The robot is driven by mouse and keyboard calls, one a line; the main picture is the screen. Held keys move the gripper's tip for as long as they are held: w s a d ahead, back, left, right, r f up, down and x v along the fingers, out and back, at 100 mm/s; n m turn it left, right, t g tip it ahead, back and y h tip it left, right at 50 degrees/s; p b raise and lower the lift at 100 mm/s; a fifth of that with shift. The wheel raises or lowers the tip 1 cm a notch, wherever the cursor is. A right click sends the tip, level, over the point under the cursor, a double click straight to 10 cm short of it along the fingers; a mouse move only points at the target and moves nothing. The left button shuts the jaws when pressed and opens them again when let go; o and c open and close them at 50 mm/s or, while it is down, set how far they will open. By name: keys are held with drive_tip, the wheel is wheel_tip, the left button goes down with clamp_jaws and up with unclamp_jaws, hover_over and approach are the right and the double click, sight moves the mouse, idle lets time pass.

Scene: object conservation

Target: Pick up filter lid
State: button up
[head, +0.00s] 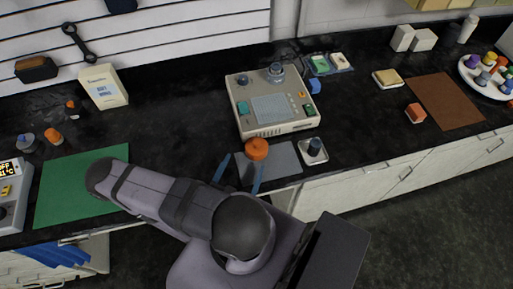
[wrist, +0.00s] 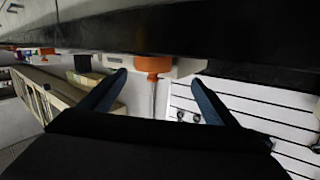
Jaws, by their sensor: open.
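An orange round lid (head: 257,148), likely the filter lid, is at the front edge of the beige machine, above the grey mat (head: 285,158). In the wrist view the orange lid (wrist: 152,64) shows between the fingers, with a thin pale stem along it. My gripper (head: 239,174) has its two blue fingers spread and empty, just in front of the lid. In the wrist view my gripper (wrist: 158,80) is open, with a finger to each side of the lid. Whether a finger touches it, I cannot tell.
The beige machine (head: 270,104) stands right behind the lid. A green mat (head: 75,180) lies left, a brown mat (head: 445,100) right. The black counter left of the machine is mostly clear.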

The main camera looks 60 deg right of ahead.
sight(253, 156)
drive_tip(key=shift+s+d+f+n, duration=0.15)
drive_tip(key=shift+s+f+n, duration=0.05)
drive_tip(key=shift+s+n, duration=0.35)
drive_tip(key=shift+d, duration=0.15)
drive_tip(key=shift+x, duration=0.9)
drive_tip(key=shift+d, duration=0.15)
drive_tip(key=shift+b+x, duration=0.55)
drive_tip(key=shift+x, duration=1.9)
drive_tip(key=shift+c, duration=0.4)
